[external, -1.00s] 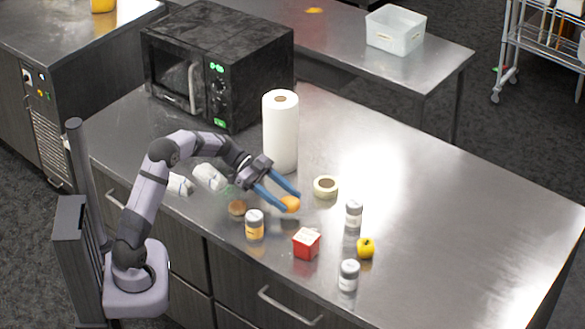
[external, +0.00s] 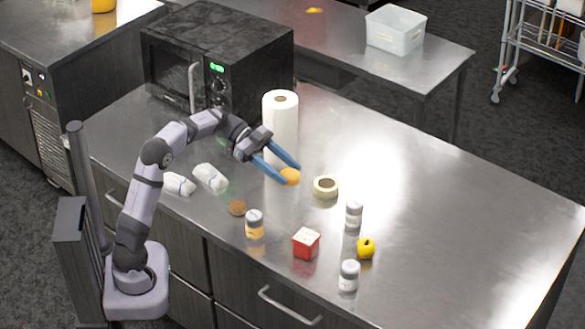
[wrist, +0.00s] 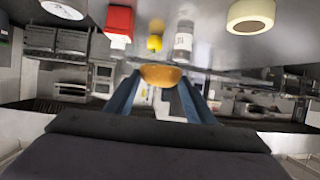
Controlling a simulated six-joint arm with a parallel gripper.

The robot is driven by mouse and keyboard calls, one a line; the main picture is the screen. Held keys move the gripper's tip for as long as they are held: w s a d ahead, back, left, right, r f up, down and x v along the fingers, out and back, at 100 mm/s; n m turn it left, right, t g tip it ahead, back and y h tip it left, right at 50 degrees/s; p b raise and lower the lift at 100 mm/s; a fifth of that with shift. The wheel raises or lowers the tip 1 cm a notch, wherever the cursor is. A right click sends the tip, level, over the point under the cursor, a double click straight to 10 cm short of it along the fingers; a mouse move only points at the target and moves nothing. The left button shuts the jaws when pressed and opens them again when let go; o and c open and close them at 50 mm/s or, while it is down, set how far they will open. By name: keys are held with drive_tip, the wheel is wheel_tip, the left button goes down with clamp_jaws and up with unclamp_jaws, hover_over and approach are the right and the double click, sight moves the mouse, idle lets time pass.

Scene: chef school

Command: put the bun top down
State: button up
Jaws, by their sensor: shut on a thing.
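The bun top (external: 290,176) is a small orange-tan dome. It is held between the two blue fingers of my gripper (external: 284,172), in the air above the steel table, in front of the paper towel roll. In the wrist view the bun top (wrist: 161,75) sits between the fingertips of my gripper (wrist: 160,88), and both fingers close on its sides. A flat brown round piece (external: 237,208), perhaps the other part of the bun, lies on the table to the left of a jar with an orange label.
The jar (external: 254,225), red box (external: 306,243), yellow item (external: 366,248), two grey-lidded jars (external: 354,215) (external: 348,276), and tape roll (external: 325,188) stand nearby. The paper towel roll (external: 281,130) and microwave (external: 215,75) are behind. Two white wrapped packs (external: 210,178) lie left. The table's right side is clear.

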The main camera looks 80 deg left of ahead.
sight(284, 170)
wheel_tip(284, 170, up, 14)
drive_tip(key=s+a+n+t+y+p, duration=0.15)
drive_tip(key=s+a+n+y, duration=0.3)
drive_tip(key=a, duration=0.65)
drive_tip(key=s+a+n+y+p, duration=0.25)
drive_tip(key=a+n+y, duration=0.2)
drive_tip(key=a, duration=0.75)
drive_tip(key=s+a+n+t+y+p, duration=0.1)
drive_tip(key=s+a+n+y, duration=0.35)
drive_tip(key=a, duration=0.65)
drive_tip(key=shift+m+y, duration=0.35)
drive_tip(key=shift+a+f+p, duration=0.2)
drive_tip(key=shift+f+p, duration=0.35)
drive_tip(key=shift+f, duration=6.35)
drive_tip(key=shift+a+f+p, duration=0.2)
drive_tip(key=shift+f+p, duration=0.35)
drive_tip(key=shift+f, duration=6.35)
drive_tip(key=shift+f+b, duration=0.25)
drive_tip(key=shift+b, duration=0.2)
drive_tip(key=o, duration=1)
